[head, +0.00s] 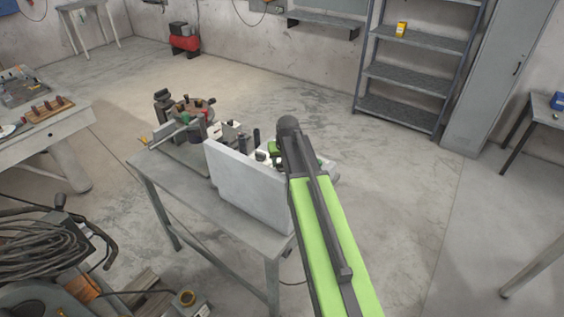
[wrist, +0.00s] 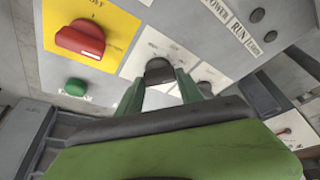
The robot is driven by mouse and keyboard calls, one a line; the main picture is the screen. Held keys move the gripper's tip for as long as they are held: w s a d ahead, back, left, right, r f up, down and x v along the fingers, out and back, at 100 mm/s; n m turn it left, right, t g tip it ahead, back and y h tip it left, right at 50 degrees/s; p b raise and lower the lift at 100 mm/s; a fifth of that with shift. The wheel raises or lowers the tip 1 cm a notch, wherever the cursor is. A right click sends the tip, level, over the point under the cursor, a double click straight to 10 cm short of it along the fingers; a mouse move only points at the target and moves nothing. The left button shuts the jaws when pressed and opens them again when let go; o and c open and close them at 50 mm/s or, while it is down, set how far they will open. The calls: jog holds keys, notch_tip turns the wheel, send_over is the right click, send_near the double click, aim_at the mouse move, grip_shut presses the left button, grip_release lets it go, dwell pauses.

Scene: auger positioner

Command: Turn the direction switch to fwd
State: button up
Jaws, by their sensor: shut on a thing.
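A black rotary knob (wrist: 158,69) sits on a white label plate of a grey control panel (wrist: 190,20) in the wrist view. The lettering on that plate is too small to read, so I cannot tell which way the knob points or confirm that it is the direction switch. My gripper (wrist: 160,84) has its two green fingers on either side of this knob and is shut on it. In the head view my arm reaches over the small grey bench (head: 180,198), and my arm hides most of the gripper and the knob.
A red knob on a yellow plate (wrist: 80,38) and a green button (wrist: 75,87) are to the left in the wrist view. A pale upright panel (head: 245,180) stands at the bench's front. Open floor lies right of the bench.

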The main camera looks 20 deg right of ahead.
dwell(0.4)
jog(key=o, duration=1.4)
jog(key=p+v, duration=1.6)
jog(key=v, duration=0.1)
jog(key=shift+r, duration=0.25)
jog(key=shift+a, duration=0.1)
